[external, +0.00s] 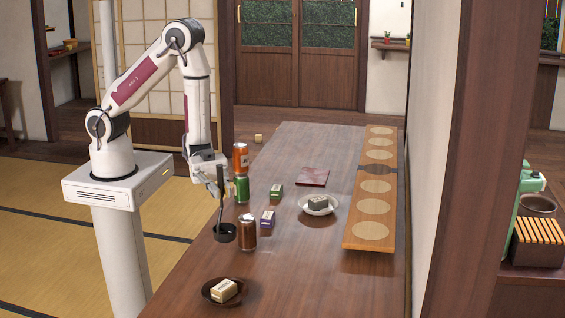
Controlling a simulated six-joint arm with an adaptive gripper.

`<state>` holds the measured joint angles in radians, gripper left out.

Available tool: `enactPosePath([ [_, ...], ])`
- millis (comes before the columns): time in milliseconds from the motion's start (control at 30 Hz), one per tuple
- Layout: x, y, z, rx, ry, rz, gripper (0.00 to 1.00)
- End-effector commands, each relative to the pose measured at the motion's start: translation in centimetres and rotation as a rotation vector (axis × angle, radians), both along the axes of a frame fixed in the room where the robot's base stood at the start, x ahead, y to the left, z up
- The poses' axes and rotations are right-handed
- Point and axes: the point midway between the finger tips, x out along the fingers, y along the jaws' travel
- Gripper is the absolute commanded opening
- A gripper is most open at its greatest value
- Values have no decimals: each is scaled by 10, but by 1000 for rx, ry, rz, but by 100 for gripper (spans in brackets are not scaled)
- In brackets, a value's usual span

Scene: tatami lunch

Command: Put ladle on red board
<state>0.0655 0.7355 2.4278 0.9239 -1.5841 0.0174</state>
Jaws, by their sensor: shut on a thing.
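The black ladle (224,233) is at the left edge of the table, its handle upright and its bowl at the bottom. My gripper (218,187) is shut on the ladle's handle. I cannot tell whether the bowl touches the table. The red board (313,176) is a small dark red square lying flat near the middle of the table, to the right of and beyond my gripper. Nothing lies on it.
Green (276,191) and purple (267,218) boxes lie nearby. A white plate (331,209) holds a dark block. A dark dish (207,290) is in front.

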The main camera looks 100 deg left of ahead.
Motion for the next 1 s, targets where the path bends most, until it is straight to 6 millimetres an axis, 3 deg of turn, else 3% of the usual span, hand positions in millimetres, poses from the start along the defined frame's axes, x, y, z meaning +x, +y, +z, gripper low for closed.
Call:
enactPosePath([
  [733, 0, 0, 60, -1, -3, 0, 0],
  [1000, 32, 33, 57, -1, 1, 69, 0],
])
